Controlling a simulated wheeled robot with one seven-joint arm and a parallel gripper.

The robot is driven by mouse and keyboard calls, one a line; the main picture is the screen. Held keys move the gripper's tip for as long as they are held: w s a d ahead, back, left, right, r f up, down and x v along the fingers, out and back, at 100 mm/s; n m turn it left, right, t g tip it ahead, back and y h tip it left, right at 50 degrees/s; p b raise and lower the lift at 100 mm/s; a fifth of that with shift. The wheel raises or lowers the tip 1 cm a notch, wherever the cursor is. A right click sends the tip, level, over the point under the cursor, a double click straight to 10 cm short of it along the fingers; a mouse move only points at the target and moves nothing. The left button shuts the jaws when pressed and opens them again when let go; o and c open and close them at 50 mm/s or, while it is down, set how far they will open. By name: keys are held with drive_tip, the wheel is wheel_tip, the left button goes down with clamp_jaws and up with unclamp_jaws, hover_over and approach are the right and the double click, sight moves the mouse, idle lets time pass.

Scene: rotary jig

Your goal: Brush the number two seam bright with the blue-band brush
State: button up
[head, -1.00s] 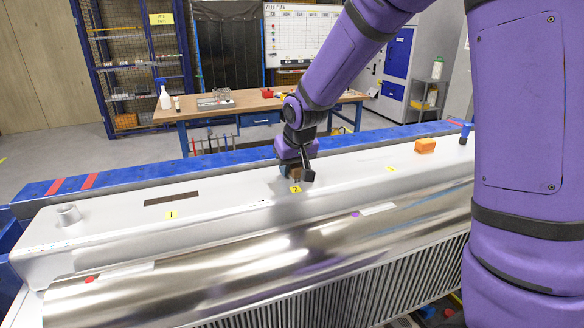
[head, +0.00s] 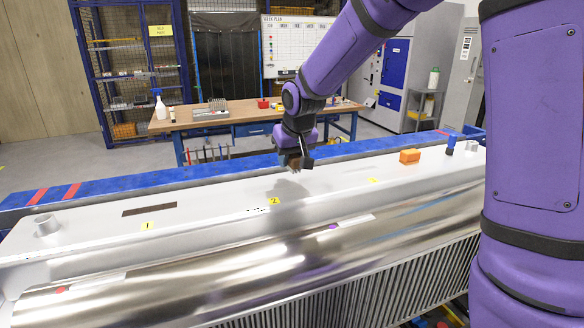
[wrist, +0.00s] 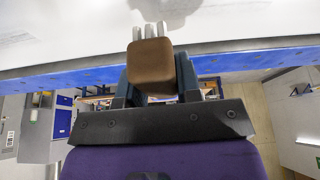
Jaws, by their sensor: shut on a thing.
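My gripper (head: 296,163) is shut on a brush, seen as a brown block (wrist: 152,68) with pale bristle-like tips in the wrist view. No blue band can be made out on it. The brush hangs above the pale casing top (head: 215,190), apart from it, with a shadow below. The yellow number 2 tag (head: 274,201) lies nearer the camera than the gripper. Beside it, small dark specks (head: 258,210) mark the number two seam, and the metal around them is pale. By the number 1 tag (head: 148,226) is a dark brown strip (head: 150,209).
An orange block (head: 409,156) and a small blue-and-dark item (head: 450,145) stand on the casing's right part. A short hollow stub (head: 43,225) rises at the left. A blue beam (head: 230,165) runs behind. A workbench (head: 235,115) stands farther back.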

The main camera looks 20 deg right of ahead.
drive_tip(key=shift+r, duration=1.75)
